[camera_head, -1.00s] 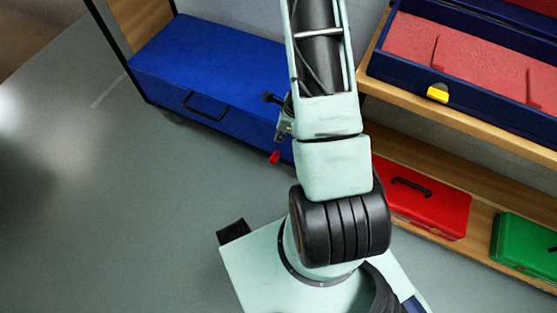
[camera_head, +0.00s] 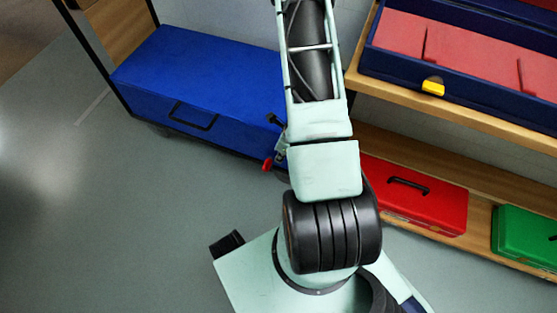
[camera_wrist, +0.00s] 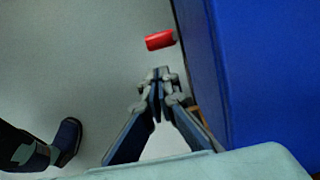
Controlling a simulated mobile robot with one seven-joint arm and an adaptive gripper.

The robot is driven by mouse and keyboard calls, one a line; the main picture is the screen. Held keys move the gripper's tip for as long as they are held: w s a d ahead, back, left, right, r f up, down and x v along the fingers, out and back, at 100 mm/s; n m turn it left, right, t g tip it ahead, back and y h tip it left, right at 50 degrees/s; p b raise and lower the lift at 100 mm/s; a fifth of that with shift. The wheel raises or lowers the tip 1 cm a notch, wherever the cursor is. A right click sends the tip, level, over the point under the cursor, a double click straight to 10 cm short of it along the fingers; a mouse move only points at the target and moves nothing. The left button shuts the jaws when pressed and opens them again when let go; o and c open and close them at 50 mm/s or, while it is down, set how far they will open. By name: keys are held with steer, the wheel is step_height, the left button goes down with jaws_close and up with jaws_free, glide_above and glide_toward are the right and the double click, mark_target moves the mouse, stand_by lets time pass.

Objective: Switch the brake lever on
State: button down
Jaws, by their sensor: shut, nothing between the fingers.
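The brake lever shows as a short red grip (camera_head: 267,164) at the lower right end of the blue chest (camera_head: 200,75) in the head view. In the wrist view the red grip (camera_wrist: 159,40) stands out from the side of the blue chest (camera_wrist: 265,70), over the grey floor. My gripper (camera_wrist: 160,76) is shut and empty, with its fingertips below the red grip in the picture and apart from it. The lever's mount is mostly hidden by the chest in the wrist view. In the head view my arm covers part of the chest's right end, and I cannot make out the fingertips.
A wooden shelf to the right bears an open dark blue case (camera_head: 385,68) with red lining and a yellow latch (camera_head: 433,88). A red case (camera_head: 413,195) and a green case (camera_head: 525,235) lie on the lower shelf. The floor (camera_head: 110,210) at left is clear.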

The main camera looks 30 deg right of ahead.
mark_target(268, 169)
steer(key=b+x, duration=0.2)
steer(key=x, duration=0.6)
steer(key=shift+f+b, duration=0.15)
steer(key=shift+b, duration=0.25)
steer(key=shift+w+p, duration=0.15)
steer(key=shift+p, duration=0.35)
steer(key=shift+a, duration=0.2)
